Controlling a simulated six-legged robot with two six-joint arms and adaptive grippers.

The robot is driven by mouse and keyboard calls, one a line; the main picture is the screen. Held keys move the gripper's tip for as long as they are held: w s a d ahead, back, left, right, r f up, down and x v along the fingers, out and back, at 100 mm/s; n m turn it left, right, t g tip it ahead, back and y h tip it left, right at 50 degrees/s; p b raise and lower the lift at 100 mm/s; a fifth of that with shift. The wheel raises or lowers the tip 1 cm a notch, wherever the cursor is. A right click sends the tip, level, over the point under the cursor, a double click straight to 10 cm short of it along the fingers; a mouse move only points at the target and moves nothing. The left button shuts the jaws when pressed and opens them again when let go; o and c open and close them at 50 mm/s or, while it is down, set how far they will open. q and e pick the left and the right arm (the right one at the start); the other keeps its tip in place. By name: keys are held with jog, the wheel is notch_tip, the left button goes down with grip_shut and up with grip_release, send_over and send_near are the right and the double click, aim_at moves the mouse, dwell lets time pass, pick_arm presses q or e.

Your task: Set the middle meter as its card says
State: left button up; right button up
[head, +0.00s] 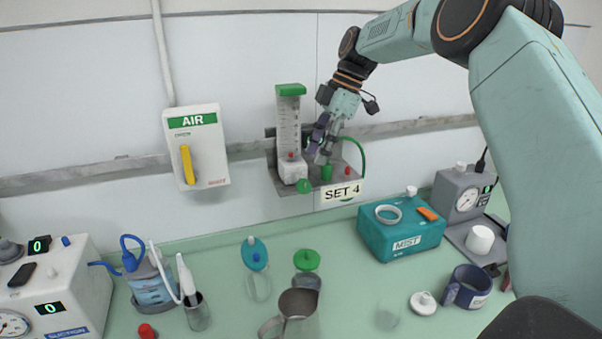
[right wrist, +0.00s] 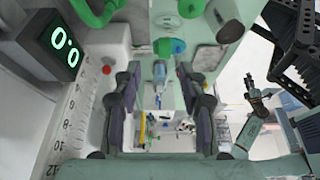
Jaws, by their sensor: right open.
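One meter, a clear scaled tube (head: 288,118) with a green cap, stands upright on a grey wall shelf (head: 283,183). A green knob (head: 304,186) sits at its white foot. The card (head: 341,192) on the shelf front reads "SET 4". My right gripper (head: 325,152) is open over the shelf, right of the tube, above a small green part (head: 326,172). In the right wrist view its two purple-grey fingers (right wrist: 157,100) are apart with nothing held between them. A printed scale (right wrist: 68,125) shows left of them. A small arm end (right wrist: 254,100), perhaps my left gripper, shows at right, its jaws unclear.
A lit display (right wrist: 66,50) reads 0.0 close beside the fingers. A white AIR box (head: 197,147) with a yellow lever hangs left. Below are a teal MIST box (head: 400,232), a metal jug (head: 296,305), a blue mug (head: 466,288) and a suction unit (head: 60,290).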

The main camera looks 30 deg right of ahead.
aim_at(305, 180)
jog(key=x, duration=0.7)
jog(key=shift+s+a+f+p, duration=0.1)
jog(key=shift+s+a+p, duration=0.1)
jog(key=shift+p, duration=0.15)
jog(key=shift+a+f, duration=0.1)
jog(key=shift+s+a, duration=0.15)
jog(key=shift+a, duration=0.1)
jog(key=shift+d, duration=0.25)
jog(key=c, duration=0.5)
jog(key=shift+a+f, duration=0.1)
grip_shut()
